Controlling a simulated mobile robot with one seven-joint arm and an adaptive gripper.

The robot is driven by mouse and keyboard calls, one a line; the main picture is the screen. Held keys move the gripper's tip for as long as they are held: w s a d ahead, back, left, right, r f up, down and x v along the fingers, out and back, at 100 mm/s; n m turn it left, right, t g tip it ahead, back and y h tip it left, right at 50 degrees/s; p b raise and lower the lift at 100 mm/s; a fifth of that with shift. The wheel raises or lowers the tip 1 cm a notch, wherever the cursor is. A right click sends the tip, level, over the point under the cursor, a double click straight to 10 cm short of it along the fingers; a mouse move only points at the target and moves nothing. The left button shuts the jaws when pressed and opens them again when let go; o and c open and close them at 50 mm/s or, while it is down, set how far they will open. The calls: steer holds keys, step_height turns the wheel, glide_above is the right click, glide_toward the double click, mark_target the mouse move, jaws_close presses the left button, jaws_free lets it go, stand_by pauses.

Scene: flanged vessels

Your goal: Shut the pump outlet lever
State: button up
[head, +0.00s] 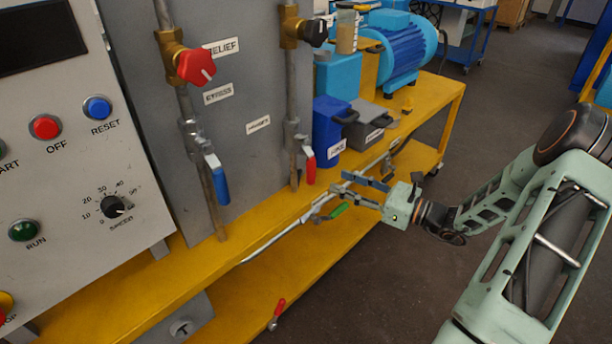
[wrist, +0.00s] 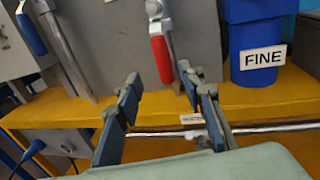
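I cannot read a label that names the pump outlet lever. Several lever handles show in the head view. A blue handle (head: 217,180) and a red handle (head: 309,166) hang down on vertical pipes at the grey panel. A green handle (head: 338,210) sits by the low pipe, just below my gripper (head: 341,183). Another red handle (head: 278,308) is low at the front. My gripper is open and empty, its fingers pointing left towards the bench. In the wrist view, the red handle (wrist: 162,58) appears beyond and between my fingertips (wrist: 159,78), apart from them; the green handle is hidden.
A thin pipe (head: 270,243) runs along the yellow bench (head: 263,213). A blue bin (head: 327,125) marked FINE and a grey box (head: 371,117) stand behind. A red knob (head: 196,66) sticks out from the panel.

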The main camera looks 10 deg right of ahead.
mark_target(311, 169)
steer(key=b+x, duration=0.1)
steer(key=x, duration=0.9)
steer(key=shift+w+a+b, duration=0.1)
steer(key=shift+w+b, duration=0.3)
jaws_close()
